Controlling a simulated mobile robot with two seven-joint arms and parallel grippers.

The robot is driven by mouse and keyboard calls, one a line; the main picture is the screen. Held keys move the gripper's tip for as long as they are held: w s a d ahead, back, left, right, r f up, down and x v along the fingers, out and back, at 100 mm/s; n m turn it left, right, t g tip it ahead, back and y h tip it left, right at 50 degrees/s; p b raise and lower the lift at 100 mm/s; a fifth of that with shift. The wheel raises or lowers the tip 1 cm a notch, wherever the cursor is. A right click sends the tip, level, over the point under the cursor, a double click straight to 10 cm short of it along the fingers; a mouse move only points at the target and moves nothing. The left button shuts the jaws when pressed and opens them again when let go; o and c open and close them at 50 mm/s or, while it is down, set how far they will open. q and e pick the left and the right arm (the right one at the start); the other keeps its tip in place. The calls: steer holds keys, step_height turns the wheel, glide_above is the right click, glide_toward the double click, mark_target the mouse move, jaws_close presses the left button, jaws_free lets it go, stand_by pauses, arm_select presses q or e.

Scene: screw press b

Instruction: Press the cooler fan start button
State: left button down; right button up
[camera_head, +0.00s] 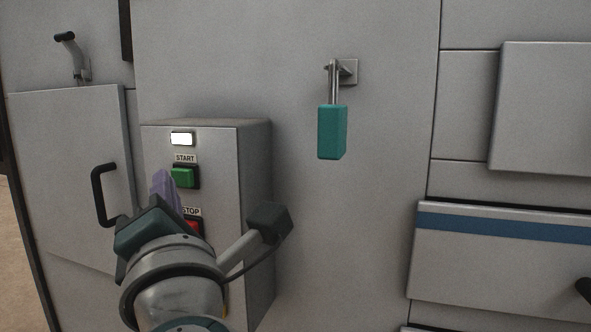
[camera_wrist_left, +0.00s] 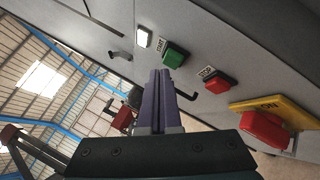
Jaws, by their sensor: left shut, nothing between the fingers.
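The green START button (camera_head: 183,177) is on the front of a grey control box (camera_head: 257,190), below a lit white lamp (camera_head: 182,138). It also shows in the left wrist view (camera_wrist_left: 173,56). The red STOP button (camera_head: 195,226) is below it, partly hidden by my left gripper in the head view; in the left wrist view it is clear (camera_wrist_left: 220,84). My left gripper (camera_head: 163,182) is shut and empty, its purple fingers close to the left of the green button in the picture. I cannot tell whether they touch it. My right gripper is not in view.
A teal handle (camera_head: 332,132) hangs from a bracket right of the box. A cabinet door with a black handle (camera_head: 103,195) is at left. A red button on a yellow plate (camera_wrist_left: 265,127) shows in the left wrist view. Panels with a blue stripe (camera_head: 500,229) are at right.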

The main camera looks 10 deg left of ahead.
arm_select(q)
steer(key=shift+s, duration=0.25)
steer(key=s+p, duration=0.1)
steer(key=s, duration=0.4)
steer(key=shift+a+p, duration=0.2)
steer(key=shift+p, duration=0.2)
stand_by(0.4)
